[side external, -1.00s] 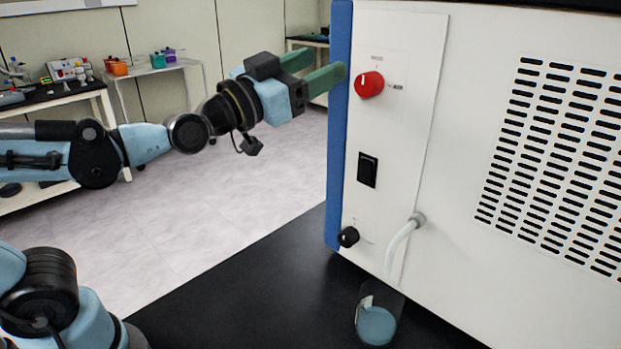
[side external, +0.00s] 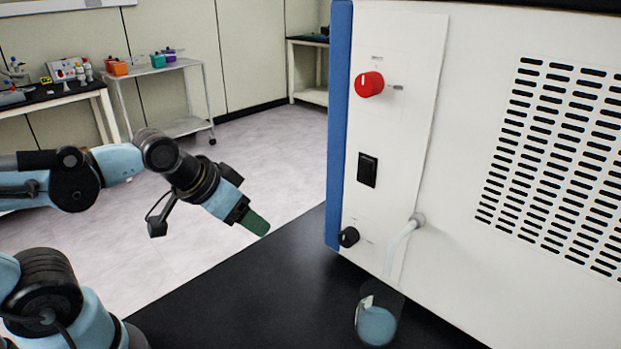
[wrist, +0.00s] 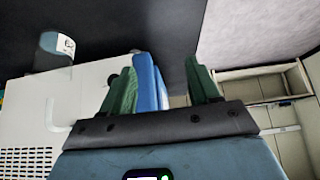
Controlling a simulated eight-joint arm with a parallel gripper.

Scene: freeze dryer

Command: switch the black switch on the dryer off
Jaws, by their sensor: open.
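The black rocker switch (side external: 367,170) is on the white side panel of the dryer (side external: 460,110), below a red knob (side external: 369,84) and above a black knob (side external: 348,237). My gripper (side external: 258,224) is to the left of the dryer, lower than the switch and apart from it, with its green fingers tilted down to the right. In the wrist view my gripper (wrist: 160,85) shows two green fingers spread apart with nothing held. The dryer's blue edge (wrist: 150,80) shows between them. I cannot make out the switch in the wrist view.
A beaker of blue liquid (side external: 376,325) stands on the black bench (side external: 250,290) under a white hose (side external: 398,245) from the panel. It also shows in the wrist view (wrist: 50,55). Side tables stand far back. The space left of the panel is clear.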

